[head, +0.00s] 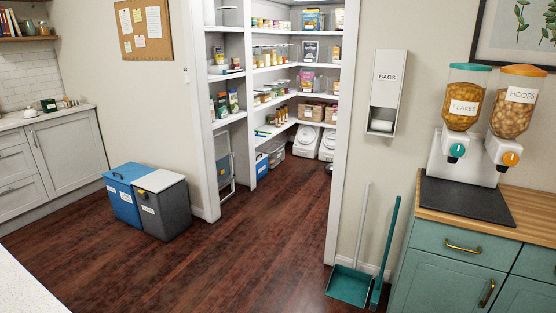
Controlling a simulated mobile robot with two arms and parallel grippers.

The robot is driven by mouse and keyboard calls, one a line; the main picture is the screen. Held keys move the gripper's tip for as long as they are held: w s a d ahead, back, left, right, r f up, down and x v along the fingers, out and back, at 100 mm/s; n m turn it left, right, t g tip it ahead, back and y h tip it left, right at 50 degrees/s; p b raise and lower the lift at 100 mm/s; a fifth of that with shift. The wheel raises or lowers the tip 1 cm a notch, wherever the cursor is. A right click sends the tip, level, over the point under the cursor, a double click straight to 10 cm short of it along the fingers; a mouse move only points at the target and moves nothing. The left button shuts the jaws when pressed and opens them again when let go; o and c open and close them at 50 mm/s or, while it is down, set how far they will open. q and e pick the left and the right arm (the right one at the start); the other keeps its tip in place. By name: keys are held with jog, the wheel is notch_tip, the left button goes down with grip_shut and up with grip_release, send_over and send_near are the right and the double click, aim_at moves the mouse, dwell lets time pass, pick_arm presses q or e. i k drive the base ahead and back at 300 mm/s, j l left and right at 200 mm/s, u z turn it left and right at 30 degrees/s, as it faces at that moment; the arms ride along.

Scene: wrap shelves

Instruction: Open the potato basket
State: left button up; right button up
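Neither of my grippers is in the head view. No basket can be read as the potato basket from here. Two brown baskets with small pale labels stand side by side on a lower pantry shelf: a left brown basket (307,112) and a right brown basket (331,115). Their labels are too small to read. Two white lidded bins, a left bin (305,141) and a right bin (327,147), stand on the pantry floor below them. The white pantry shelves (272,68) lie beyond an open doorway.
Blue and grey bins (163,214) stand left of the doorway. A teal dustpan (349,285) and brush stand to its right, beside a green cabinet (447,270) with cereal dispensers. A pale counter edge (22,290) is at lower left. The dark wood floor (230,255) between is clear.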

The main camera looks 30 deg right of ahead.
aim_at(279, 155)
jog(key=i+l+z, duration=0.1)
jog(key=l, duration=0.2)
jog(key=i+l, duration=0.2)
jog(key=i+l+z, duration=0.15)
jog(key=l, duration=0.3)
jog(key=i+l+u, duration=0.1)
jog(key=i+l, duration=0.3)
jog(key=i, duration=0.2)
jog(key=i+l+u, duration=0.1)
jog(key=i+l, duration=0.35)
jog(key=i, duration=0.15)
jog(key=i+u, duration=0.25)
jog(key=i, duration=1.15)
jog(key=i+l+z, duration=0.15)
jog(key=i+z, duration=0.25)
jog(key=i, duration=0.2)
jog(key=i+z, duration=0.45)
jog(key=i, duration=0.15)
jog(key=i+j+z, duration=0.4)
jog(key=i, duration=0.15)
jog(key=i+l, duration=0.15)
jog(key=i, duration=0.25)
jog(key=i+l+u, duration=0.1)
jog(key=i, duration=0.3)
jog(key=i+l, duration=0.3)
jog(key=i, duration=0.1)
